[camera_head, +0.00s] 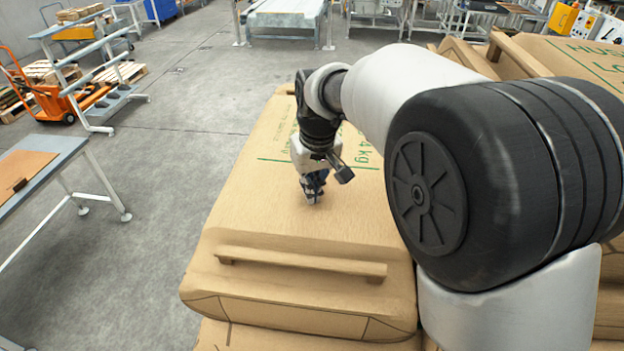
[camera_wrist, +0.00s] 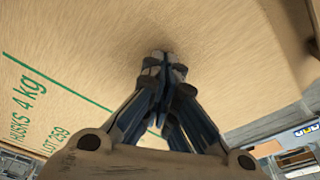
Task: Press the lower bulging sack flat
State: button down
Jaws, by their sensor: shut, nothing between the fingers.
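A tan paper sack (camera_head: 250,215) with green print lies in the middle of the head view, on top of another sack, with a raised strip (camera_head: 300,262) along its near end. My gripper (camera_head: 313,198) points down over its upper face, near the middle. It also shows in the wrist view (camera_wrist: 164,66), fingers shut together and empty. The fingertips are at or very close to the sack's paper (camera_wrist: 90,40), with a darker shaded patch around them; I cannot tell how firmly they touch. My arm hides the sack's right part.
More tan sacks (camera_head: 565,60) are stacked at the right, partly behind my arm. A table (camera_head: 60,150) with a brown board stands at the left. An orange pallet truck (camera_head: 60,100) and shelf rack (camera_head: 95,75) stand farther back. Grey floor (camera_head: 170,150) between is clear.

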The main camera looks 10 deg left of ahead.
notch_tip(320, 180, up, 8)
jog(key=p, duration=0.6)
jog(key=shift+r, duration=0.25)
jog(key=shift+w, duration=0.15)
